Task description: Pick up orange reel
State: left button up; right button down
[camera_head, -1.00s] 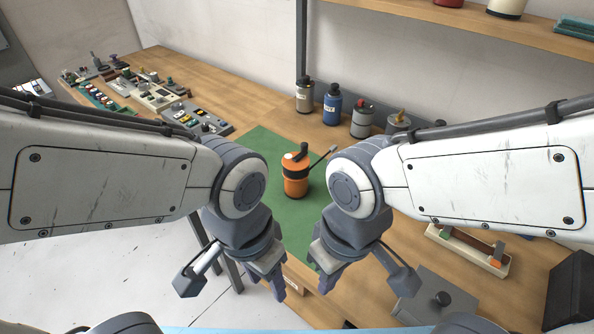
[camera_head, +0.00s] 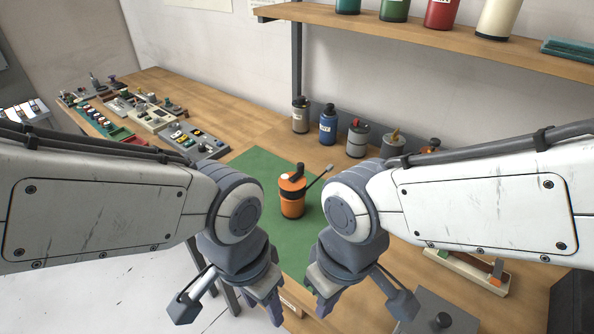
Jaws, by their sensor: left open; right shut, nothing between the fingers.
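The orange reel (camera_head: 292,200) is a small orange cylinder with a dark band and a dark handle on top. It stands upright on the green mat (camera_head: 262,166) on the wooden workbench, with a thin rod sticking out to its right. My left gripper (camera_head: 277,312) hangs in front of and below the reel, open and empty, near the bench's front edge. My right gripper (camera_head: 322,304) hangs to the right of it, shut and empty. Both grippers are apart from the reel.
Several bottles and canisters (camera_head: 328,124) line the back of the bench. Control panels (camera_head: 195,141) stand at the left. A shelf (camera_head: 430,44) with more containers hangs above. A wooden holder (camera_head: 470,272) and a grey box (camera_head: 437,314) are at the right.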

aim_at(292, 199)
jog(key=u, duration=1.7)
jog(key=i, duration=1.65)
jog(key=z, duration=3)
